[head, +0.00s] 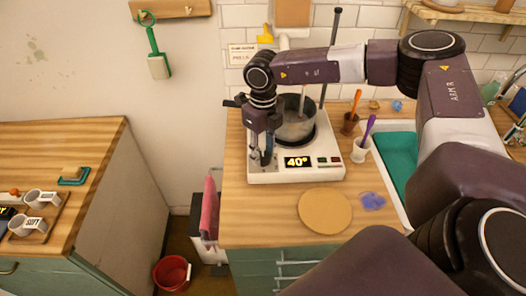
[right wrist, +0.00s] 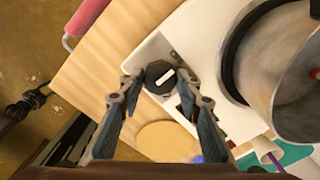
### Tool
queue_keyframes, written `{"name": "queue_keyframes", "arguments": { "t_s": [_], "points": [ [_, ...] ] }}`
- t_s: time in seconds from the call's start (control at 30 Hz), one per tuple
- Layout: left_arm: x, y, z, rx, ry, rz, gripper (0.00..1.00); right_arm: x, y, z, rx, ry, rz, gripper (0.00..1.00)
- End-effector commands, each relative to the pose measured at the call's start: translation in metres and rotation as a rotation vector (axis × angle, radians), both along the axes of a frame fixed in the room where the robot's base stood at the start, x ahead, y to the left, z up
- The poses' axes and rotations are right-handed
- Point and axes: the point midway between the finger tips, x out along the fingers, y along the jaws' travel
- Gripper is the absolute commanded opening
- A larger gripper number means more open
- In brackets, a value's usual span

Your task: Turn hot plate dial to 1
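The white hot plate (head: 283,174) stands on the wooden counter, its display (head: 297,161) reading 40°. A metal pot (head: 296,124) sits on it. My right gripper (head: 262,160) points down over the plate's front left corner and hides the dial in the head view. In the right wrist view the black dial (right wrist: 160,77), with a white pointer mark, lies between the fingertips of my right gripper (right wrist: 158,82). The fingers are open, with gaps seeming to show on both sides of the dial. I cannot tell any number at the pointer. My left gripper is not seen.
A round tan board (head: 325,211) and a purple-blue patch (head: 372,201) lie in front of the plate. Two small cups with tools, one brown (head: 350,124) and one white (head: 358,152), stand right of it. A pink cloth roll (head: 210,208) hangs by the counter's left edge.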

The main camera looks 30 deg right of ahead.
Motion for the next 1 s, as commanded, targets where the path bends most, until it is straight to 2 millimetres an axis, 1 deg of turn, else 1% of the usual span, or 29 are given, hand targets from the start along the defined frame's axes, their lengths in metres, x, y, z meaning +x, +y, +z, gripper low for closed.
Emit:
{"name": "queue_keyframes", "arguments": {
  "t_s": [0.03,0.13,0.17,0.37,0.57,0.77,1.0],
  "points": [
    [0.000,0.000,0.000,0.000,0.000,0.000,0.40,0.000,0.000,0.000,-0.001,0.000,0.000,0.20],
    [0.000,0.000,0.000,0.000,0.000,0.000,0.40,0.000,0.000,0.000,-0.001,0.000,0.000,0.09],
    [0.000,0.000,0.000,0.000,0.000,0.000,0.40,0.000,0.000,0.000,-0.001,0.000,0.000,0.08],
    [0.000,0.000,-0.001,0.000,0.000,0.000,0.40,0.000,-0.001,0.000,-0.001,0.000,-0.015,0.08],
    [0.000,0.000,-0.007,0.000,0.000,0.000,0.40,0.001,0.000,-0.001,0.000,-0.001,-0.090,0.08],
    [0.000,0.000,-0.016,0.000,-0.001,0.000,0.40,0.001,-0.001,-0.002,0.000,-0.002,-0.236,0.08],
    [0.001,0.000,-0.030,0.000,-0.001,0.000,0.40,0.001,0.000,-0.002,0.000,-0.002,-0.461,0.08]
  ]
}}
